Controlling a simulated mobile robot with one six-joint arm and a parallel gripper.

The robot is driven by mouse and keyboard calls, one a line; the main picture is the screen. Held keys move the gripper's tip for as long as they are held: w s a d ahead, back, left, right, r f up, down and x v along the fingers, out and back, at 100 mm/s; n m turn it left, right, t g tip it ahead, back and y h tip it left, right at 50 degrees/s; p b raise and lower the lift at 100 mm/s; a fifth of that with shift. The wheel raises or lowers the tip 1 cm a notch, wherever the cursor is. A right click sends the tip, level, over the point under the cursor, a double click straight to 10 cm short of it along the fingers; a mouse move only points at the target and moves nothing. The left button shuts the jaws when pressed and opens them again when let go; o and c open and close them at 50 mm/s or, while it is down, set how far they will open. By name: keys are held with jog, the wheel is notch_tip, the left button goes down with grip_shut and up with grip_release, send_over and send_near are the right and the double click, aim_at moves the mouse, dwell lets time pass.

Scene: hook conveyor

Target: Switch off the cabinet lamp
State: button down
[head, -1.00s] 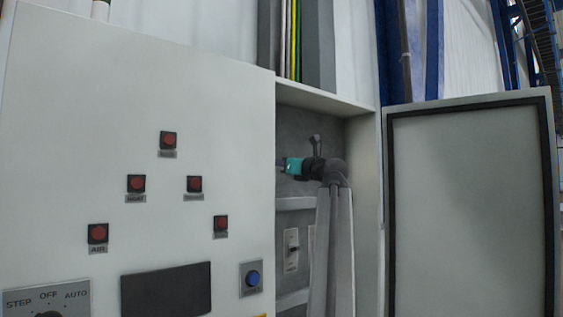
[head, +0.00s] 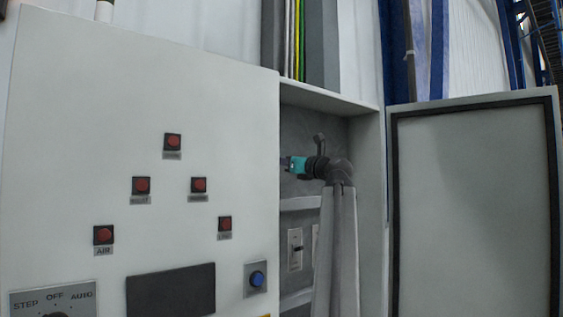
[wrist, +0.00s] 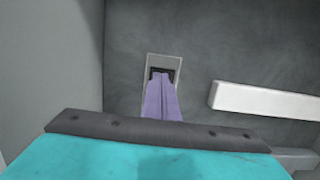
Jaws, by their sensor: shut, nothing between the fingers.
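A small switch with a black rocker sits in a light grey plate (wrist: 151,64) on the cabinet's back wall, in the wrist view. My gripper (wrist: 162,80) is shut, its two purple fingers side by side and empty. The fingertips are right in front of the rocker and cover its lower part; I cannot tell whether they touch it. In the head view my gripper (head: 285,165) reaches left inside the open cabinet (head: 371,185), its tips close to the front panel's edge. The lamp itself is not seen, and the rocker's position is unclear.
The front panel (head: 60,150) with several red buttons and a blue button (head: 257,279) stands left of my arm. The open door (head: 475,200) is at right. A white rail (wrist: 265,101) lies right of the fingers; a side wall is at left.

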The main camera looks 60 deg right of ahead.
jog(key=s+a+r+b, duration=0.2)
jog(key=s+a+b, duration=0.1)
jog(key=s, duration=0.9)
jog(key=shift+s+a, duration=0.4)
jog(key=shift+a, duration=0.1)
jog(key=shift+r, duration=0.1)
